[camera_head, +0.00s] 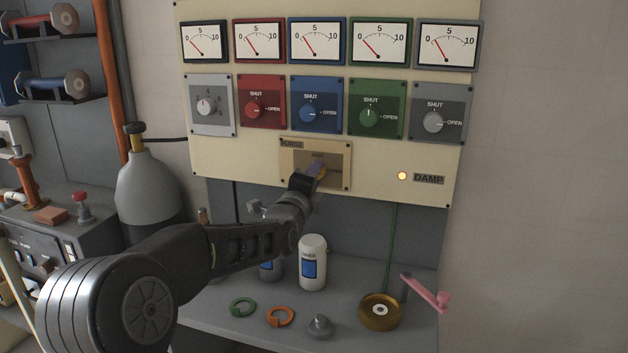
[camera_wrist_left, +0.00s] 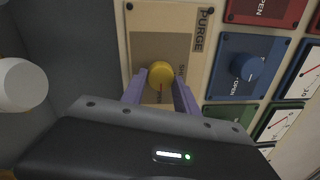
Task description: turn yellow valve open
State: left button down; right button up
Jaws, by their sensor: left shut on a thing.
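The yellow valve (camera_wrist_left: 160,75) is a round knob on the tan plate marked PURGE (camera_wrist_left: 150,45). In the left wrist view it sits between the purple fingers of my left gripper (camera_wrist_left: 160,92), which is shut on it. A dark red pointer line on the knob runs toward the gripper. In the head view my left gripper (camera_head: 317,170) reaches up to the PURGE plate (camera_head: 338,177) and hides most of the knob. My right gripper is not in view.
Above are red, blue, green and grey valves and a row of dial gauges (camera_head: 315,42). A lit yellow lamp (camera_head: 402,176) is beside the DAMP label. On the grey shelf below are a white bottle (camera_head: 313,265), coloured rings (camera_head: 242,307) and a brass reel (camera_head: 380,312).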

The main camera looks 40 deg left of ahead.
pick_arm(q)
jog(key=shift+m, duration=0.3)
jog(key=c, duration=0.9)
grip_release()
jog(key=b+v, duration=0.1)
jog(key=v, duration=0.7)
jog(key=shift+w+f, duration=0.1)
